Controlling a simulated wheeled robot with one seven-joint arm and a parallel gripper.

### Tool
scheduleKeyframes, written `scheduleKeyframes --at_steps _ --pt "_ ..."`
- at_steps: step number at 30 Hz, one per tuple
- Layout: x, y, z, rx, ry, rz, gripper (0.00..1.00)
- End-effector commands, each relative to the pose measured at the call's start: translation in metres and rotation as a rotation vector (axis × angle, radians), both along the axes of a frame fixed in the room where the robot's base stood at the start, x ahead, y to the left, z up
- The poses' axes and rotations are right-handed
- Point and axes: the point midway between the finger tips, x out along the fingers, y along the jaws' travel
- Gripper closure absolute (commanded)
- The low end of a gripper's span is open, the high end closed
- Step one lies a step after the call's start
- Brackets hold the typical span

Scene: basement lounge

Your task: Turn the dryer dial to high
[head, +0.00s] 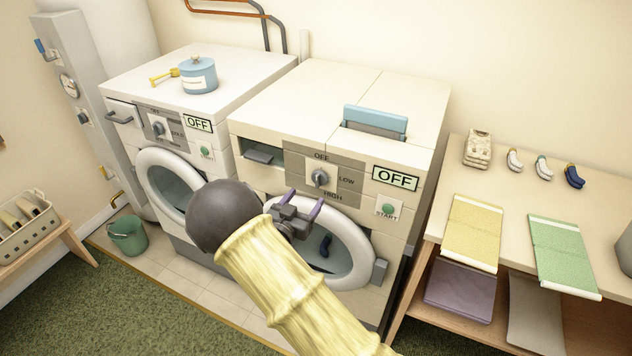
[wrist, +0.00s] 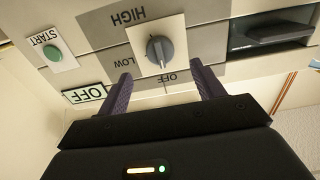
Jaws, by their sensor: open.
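The dryer (head: 382,102) is the right-hand white machine. Its grey dial (head: 320,178) sits on a grey panel marked OFF, LOW and HIGH. The dial's pointer appears to be toward OFF, and the display (head: 396,179) reads OFF. My gripper (head: 303,203) is open and empty in front of the dryer, just below the dial in the head view. In the wrist view, which shows the panel upside down, the dial (wrist: 159,50) lies just beyond and between the two purple fingertips (wrist: 161,70), apart from them. The gap in depth is hard to judge.
The green START button (head: 387,209) is right of the dial. The dryer's round door (head: 352,262) is below, partly hidden by my arm. The washer (head: 135,88) stands left, a table (head: 452,160) right.

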Motion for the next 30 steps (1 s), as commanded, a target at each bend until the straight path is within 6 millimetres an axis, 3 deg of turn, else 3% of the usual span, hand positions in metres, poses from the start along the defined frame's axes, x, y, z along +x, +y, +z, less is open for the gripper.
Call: scheduleKeyframes --at_steps 12,24,30 --pt "0.060 -0.034 0.001 0.000 0.000 -0.001 0.33" --pt "0.069 -0.038 0.000 0.000 0.000 0.001 0.33" --pt "0.069 -0.038 0.000 0.000 0.000 0.001 0.70"
